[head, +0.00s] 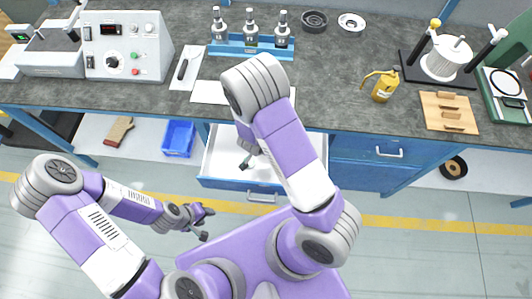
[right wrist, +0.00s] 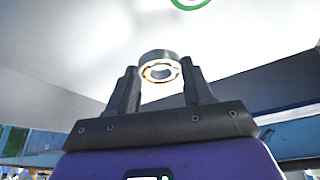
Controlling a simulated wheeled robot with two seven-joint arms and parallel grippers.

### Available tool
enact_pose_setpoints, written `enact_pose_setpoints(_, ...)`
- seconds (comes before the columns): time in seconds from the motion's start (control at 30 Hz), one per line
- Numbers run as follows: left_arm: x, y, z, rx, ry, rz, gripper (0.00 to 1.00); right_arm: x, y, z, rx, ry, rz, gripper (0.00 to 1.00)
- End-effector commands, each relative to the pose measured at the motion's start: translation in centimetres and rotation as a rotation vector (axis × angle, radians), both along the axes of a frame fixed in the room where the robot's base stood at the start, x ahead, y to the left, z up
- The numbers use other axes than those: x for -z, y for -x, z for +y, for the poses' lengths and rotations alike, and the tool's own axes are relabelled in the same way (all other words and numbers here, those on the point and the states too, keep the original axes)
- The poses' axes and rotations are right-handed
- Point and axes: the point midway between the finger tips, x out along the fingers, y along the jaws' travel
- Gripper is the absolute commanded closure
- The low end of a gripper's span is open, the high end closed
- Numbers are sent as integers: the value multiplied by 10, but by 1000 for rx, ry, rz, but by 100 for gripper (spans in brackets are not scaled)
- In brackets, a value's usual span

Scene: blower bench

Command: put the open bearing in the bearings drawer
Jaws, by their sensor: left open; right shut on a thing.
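My right gripper (right wrist: 160,88) is shut on the open bearing (right wrist: 160,66), a small steel ring with orange-brown balls showing, held at the fingertips. In the head view my right gripper (head: 246,160) points down over the pulled-out drawer (head: 222,158), which has a white inside and a blue front. The bearing itself is too small to make out there. The white drawer inside fills most of the right wrist view beyond the bearing. My left gripper (head: 206,224) is open and empty, low in front of the bench at the left of the drawer.
A green ring (right wrist: 190,2) lies beyond the held bearing in the right wrist view. A yellow oil can (head: 384,88) stands right. A blue bin (head: 178,138) sits on the shelf.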

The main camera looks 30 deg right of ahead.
Motion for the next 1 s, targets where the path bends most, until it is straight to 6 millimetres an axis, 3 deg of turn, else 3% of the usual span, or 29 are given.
enact_pose_setpoints(0.2,21,0,0,0,0,0,57,31,0,0,0,1,1,83)
enact_pose_setpoints(0.57,21,0,0,0,0,0,57,32,0,0,-1,0,0,83)
enact_pose_setpoints(0.6,21,0,0,0,0,0,57,33,0,0,-1,0,0,46)
enact_pose_setpoints(0.73,21,0,0,0,0,0,57,32,0,0,0,0,0,26)
enact_pose_setpoints(1.0,21,0,0,0,0,0,57,32,0,0,0,0,0,24)
